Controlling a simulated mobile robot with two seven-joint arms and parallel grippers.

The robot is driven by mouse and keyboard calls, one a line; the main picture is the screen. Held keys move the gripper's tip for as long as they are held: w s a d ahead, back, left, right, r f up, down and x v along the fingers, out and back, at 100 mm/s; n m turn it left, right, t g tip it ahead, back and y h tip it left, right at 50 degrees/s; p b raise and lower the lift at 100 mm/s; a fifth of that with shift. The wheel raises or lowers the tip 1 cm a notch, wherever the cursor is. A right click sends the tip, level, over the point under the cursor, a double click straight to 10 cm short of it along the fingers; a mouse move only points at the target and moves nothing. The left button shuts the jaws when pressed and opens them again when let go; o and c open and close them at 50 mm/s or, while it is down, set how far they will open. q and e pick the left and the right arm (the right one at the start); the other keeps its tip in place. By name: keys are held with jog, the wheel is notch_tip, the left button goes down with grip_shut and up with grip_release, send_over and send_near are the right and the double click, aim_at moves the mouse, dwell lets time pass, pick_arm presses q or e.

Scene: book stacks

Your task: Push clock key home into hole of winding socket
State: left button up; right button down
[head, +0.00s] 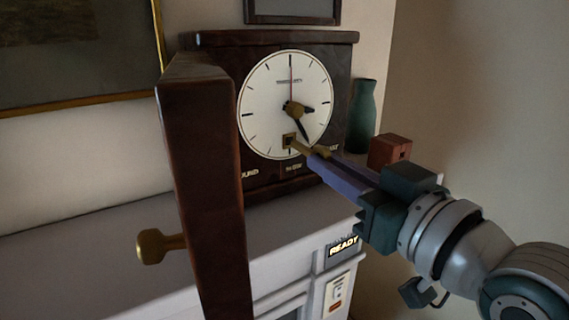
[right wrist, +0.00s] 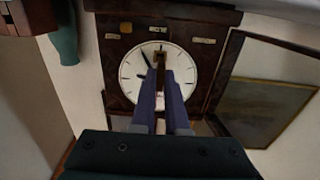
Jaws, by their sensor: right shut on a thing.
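The dark wooden clock (head: 268,185) stands on a white ledge with its pale round dial (head: 262,90) facing me. The winding socket (head: 288,141) is a small square brass fitting low on the dial. My right gripper (head: 318,156) is shut on the brass clock key (head: 322,151), whose front end points at the socket and appears at or very near it. I cannot tell how deep the key sits. In the right wrist view the key (right wrist: 161,62) shows between the blue fingers (right wrist: 164,88), over the dial, and the socket is hidden. My left gripper is out of view.
The clock's open door (head: 203,180) juts toward me on the left, with a brass knob (head: 160,246). A green vase (head: 363,115) and a reddish box (head: 389,150) stand close right of the clock. A lit READY sign (head: 344,246) is below.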

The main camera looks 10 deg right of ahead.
jog(key=shift+w+a, duration=0.2)
jog(key=shift+w, duration=0.45)
jog(key=shift+b+x, duration=0.75)
jog(key=shift+x, duration=0.35)
jog(key=c, duration=0.9)
grip_release()
jog(key=shift+o, duration=0.2)
jog(key=shift+s, duration=0.1)
jog(key=shift+s+d+f, duration=0.1)
jog(key=shift+s+d, duration=0.05)
jog(key=shift+s, duration=0.15)
jog(key=b+v, duration=0.3)
jog(key=v, duration=0.6)
